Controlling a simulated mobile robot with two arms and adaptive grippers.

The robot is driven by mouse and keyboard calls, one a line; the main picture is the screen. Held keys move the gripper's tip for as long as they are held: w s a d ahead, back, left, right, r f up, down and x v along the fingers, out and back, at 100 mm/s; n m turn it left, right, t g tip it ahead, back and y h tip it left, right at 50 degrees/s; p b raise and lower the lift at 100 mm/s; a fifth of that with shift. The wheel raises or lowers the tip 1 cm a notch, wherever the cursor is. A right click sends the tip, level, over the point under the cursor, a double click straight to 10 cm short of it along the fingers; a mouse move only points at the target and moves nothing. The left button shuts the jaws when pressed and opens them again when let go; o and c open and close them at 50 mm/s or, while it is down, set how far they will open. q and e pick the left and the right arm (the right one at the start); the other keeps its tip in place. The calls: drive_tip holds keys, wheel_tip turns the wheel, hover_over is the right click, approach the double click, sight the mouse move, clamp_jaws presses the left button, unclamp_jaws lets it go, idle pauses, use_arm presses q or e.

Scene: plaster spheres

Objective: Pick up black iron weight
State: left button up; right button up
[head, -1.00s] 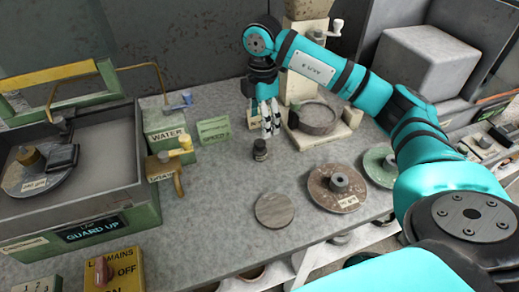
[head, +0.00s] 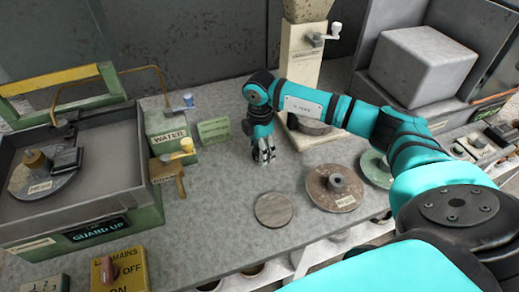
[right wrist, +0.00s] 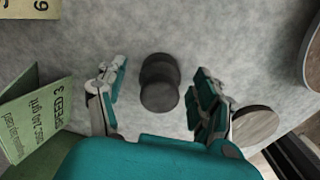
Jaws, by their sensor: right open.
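The black iron weight (right wrist: 160,82) is a short dark cylinder with a knob-like top, standing on the grey bench. In the right wrist view it lies between the two spread fingers of my right gripper (right wrist: 158,95), with a gap on each side. In the head view my right gripper (head: 263,153) points down over the weight's spot and mostly hides it. The right gripper is open, and I see no contact with the weight. My left gripper is not in view.
A green card (head: 213,131) stands left of my right gripper. A plain grey disc (head: 273,210) lies in front, and a rusty disc (head: 335,187) to the right. A hopper machine (head: 305,55) stands behind.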

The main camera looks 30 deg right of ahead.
clamp_jaws()
drive_tip(key=shift+r, duration=0.1)
idle(0.3)
drive_tip(key=shift+r, duration=0.1)
